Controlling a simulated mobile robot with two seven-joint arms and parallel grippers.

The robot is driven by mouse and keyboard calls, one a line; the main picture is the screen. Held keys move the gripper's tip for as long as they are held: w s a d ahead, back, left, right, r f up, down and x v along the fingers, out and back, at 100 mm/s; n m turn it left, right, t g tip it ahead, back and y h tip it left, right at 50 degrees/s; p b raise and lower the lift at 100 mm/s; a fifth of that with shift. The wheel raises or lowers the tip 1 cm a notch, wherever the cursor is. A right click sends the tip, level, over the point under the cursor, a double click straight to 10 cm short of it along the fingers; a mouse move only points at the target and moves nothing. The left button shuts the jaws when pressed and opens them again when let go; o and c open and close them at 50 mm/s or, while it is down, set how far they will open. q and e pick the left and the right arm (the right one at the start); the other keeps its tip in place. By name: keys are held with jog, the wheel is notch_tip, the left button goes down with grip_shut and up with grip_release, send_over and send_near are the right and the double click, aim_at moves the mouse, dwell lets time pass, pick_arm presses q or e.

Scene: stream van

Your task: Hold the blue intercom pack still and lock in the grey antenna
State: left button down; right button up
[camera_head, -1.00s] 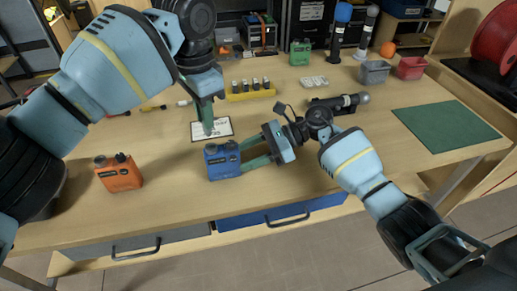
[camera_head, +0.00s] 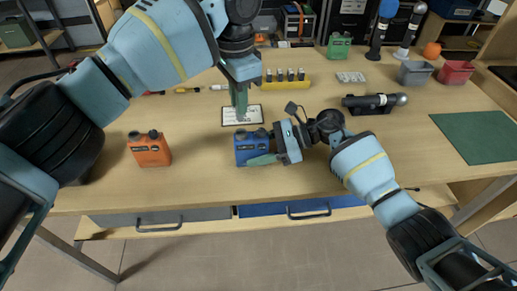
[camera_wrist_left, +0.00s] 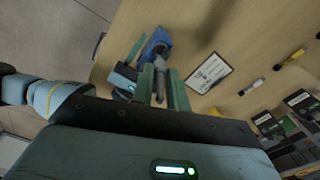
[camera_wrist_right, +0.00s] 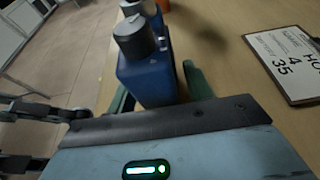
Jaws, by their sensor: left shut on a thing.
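The blue intercom pack (camera_head: 250,152) stands upright on the table. It fills the space between the fingers of my right gripper (camera_wrist_left: 139,58) in the right wrist view (camera_wrist_right: 148,78). The right fingers lie along both sides of the pack, with a thin gap seen at the right one. My left gripper (camera_head: 240,103) points down above and slightly behind the pack. It is shut on the dark grey antenna (camera_wrist_left: 160,84), which shows between its fingertips in the left wrist view. In the head view the left fingers hide the antenna; I cannot tell whether it touches the pack.
An orange pack (camera_head: 150,150) stands to the left and a green pack (camera_head: 339,45) at the back. A printed card (camera_head: 258,115) lies behind the blue pack. A yellow battery rack (camera_head: 286,80), a dark microphone (camera_head: 374,103) and a green mat (camera_head: 477,138) are also on the table.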

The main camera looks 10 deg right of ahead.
jog(key=c, duration=0.9)
pick_arm(q)
jog(key=shift+f, duration=1.15)
pick_arm(e)
jog(key=shift+o, duration=0.2)
jog(key=o, duration=0.4)
jog(key=c, duration=0.5)
